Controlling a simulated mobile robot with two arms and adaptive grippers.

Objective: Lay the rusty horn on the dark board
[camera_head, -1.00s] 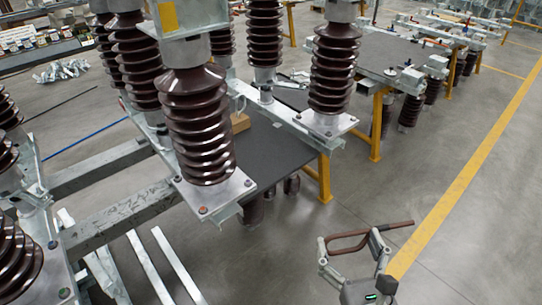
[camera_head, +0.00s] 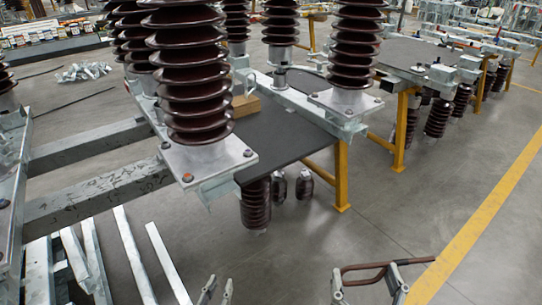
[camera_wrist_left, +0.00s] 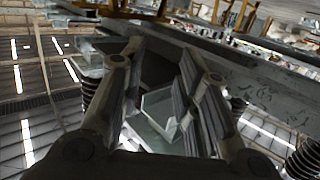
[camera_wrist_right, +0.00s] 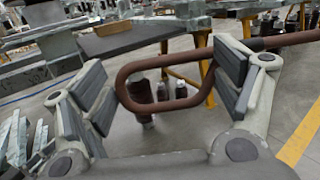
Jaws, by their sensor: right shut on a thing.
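The rusty horn (camera_head: 362,267) is a brown bent rod with a U-shaped loop and a straight end pointing right. My right gripper (camera_head: 370,275) is shut on it and holds it up over the floor, in front of the dark board; the horn also shows across the fingers in the right wrist view (camera_wrist_right: 160,66). The dark board (camera_head: 272,137) is a flat dark grey top between the brown ribbed insulators, further back. It also shows in the right wrist view (camera_wrist_right: 125,41). My left gripper (camera_head: 217,290) is open and empty at the bottom edge.
Tall ribbed insulators (camera_head: 193,80) on metal plates stand around the board. A wooden block (camera_head: 245,104) lies on its far left part. Yellow legs (camera_head: 342,175) support the right side. Steel bars (camera_head: 135,255) lie at lower left. The floor to the right is open.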

